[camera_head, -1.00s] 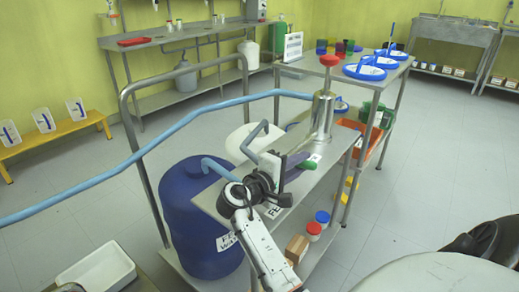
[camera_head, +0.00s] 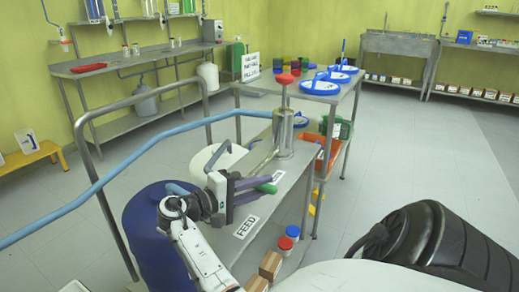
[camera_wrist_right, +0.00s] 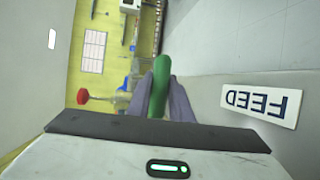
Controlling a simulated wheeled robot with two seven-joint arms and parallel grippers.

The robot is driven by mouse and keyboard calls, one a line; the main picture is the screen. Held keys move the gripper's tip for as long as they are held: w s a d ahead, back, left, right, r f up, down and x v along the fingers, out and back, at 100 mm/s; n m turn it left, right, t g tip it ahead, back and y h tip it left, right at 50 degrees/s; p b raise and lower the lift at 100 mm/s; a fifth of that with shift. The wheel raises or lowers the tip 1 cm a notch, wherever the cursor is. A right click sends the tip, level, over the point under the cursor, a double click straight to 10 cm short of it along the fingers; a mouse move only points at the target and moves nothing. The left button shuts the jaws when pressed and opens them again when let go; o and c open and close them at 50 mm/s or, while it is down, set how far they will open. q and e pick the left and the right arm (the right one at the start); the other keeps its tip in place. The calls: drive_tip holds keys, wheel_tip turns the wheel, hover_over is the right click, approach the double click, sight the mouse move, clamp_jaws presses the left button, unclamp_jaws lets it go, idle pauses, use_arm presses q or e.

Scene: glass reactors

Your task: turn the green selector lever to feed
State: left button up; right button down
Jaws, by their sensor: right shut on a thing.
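The green selector lever (camera_head: 268,188) shows as a green end at my right gripper, above the bench by the steel cylinder. In the right wrist view the green lever (camera_wrist_right: 160,84) lies between the two grey-purple fingers. My right gripper (camera_head: 256,184) is shut on it. The white FEED label (camera_head: 246,227) lies on the bench below the gripper in the picture. It also shows in the right wrist view (camera_wrist_right: 261,103), upside down, to the right of the fingers. The lever's inner end is hard to make out. My left gripper is not in view.
A steel cylinder (camera_head: 284,133) with a red knob (camera_head: 284,78) stands on the steel bench (camera_head: 300,165) behind the gripper. A blue hose (camera_head: 110,178) crosses from the left. A blue drum (camera_head: 150,225) stands left of the arm. Blue-rimmed lids (camera_head: 320,87) lie on the table behind.

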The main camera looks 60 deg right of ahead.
drive_tip(key=c, duration=1.9)
unclamp_jaws()
drive_tip(key=shift+o, duration=0.2)
drive_tip(key=shift+a, duration=0.1)
drive_tip(key=v, duration=1)
drive_tip(key=shift+r, duration=0.1)
